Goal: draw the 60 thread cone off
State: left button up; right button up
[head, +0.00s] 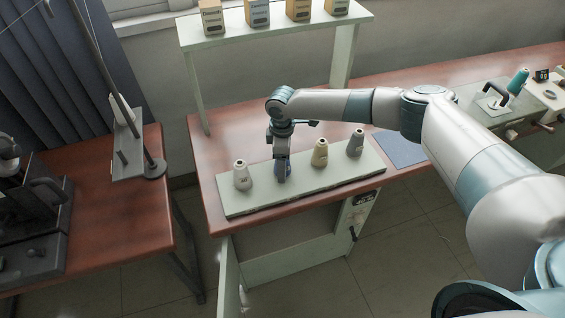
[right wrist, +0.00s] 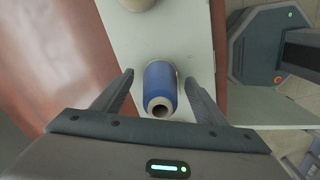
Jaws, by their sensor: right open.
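Several thread cones stand upright in a row on a pale board (head: 310,193). In the right wrist view the blue cone (right wrist: 160,95) lies between the open fingers of the gripper (right wrist: 159,78), with gaps on both sides. My left gripper is not in view.
A pale shelf (head: 285,27) with several small boxes stands behind the board. A blue-grey mat (head: 400,148) lies right of the board on the brown table (head: 222,133). Another cone (right wrist: 137,4) is close to the blue one. A separate table with a machine stands left.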

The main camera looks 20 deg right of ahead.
jog(key=shift+f, duration=0.4)
jog(key=c, duration=1.2)
jog(key=shift+r+p, duration=3.5)
jog(key=shift+r, duration=0.3)
